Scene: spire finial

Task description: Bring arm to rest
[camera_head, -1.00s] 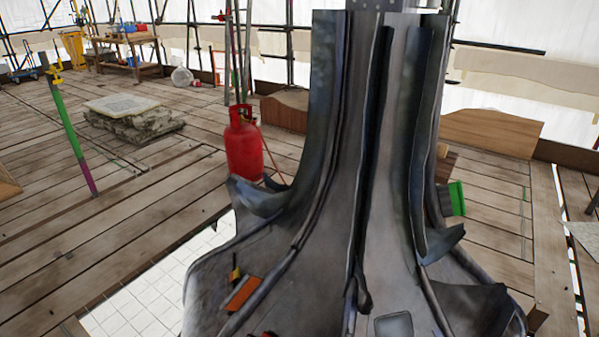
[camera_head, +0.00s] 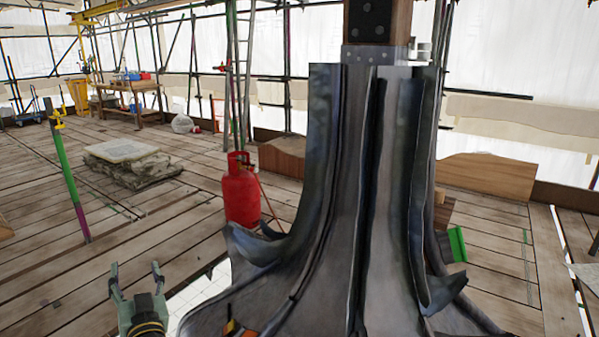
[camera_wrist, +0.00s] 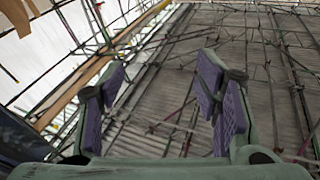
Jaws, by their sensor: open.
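My gripper (camera_head: 137,282) shows at the lower left of the head view, left of the spire's flared base and pointing up, with its two fingers apart and nothing between them. In the wrist view my gripper (camera_wrist: 160,88) is open and empty, its purple pads facing each other, with the scaffold roof beyond. The grey metal-clad spire (camera_head: 340,190) stands in the middle of the head view, with a dark timber post in a metal collar at its top. My gripper appears apart from the spire.
A red gas cylinder (camera_head: 241,190) stands on the plank floor left of the spire. A stone slab stack (camera_head: 130,163), a green and purple pole (camera_head: 70,180) and a workbench (camera_head: 130,100) are farther left. A green item (camera_head: 457,244) is at the right. Planks between are mostly clear.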

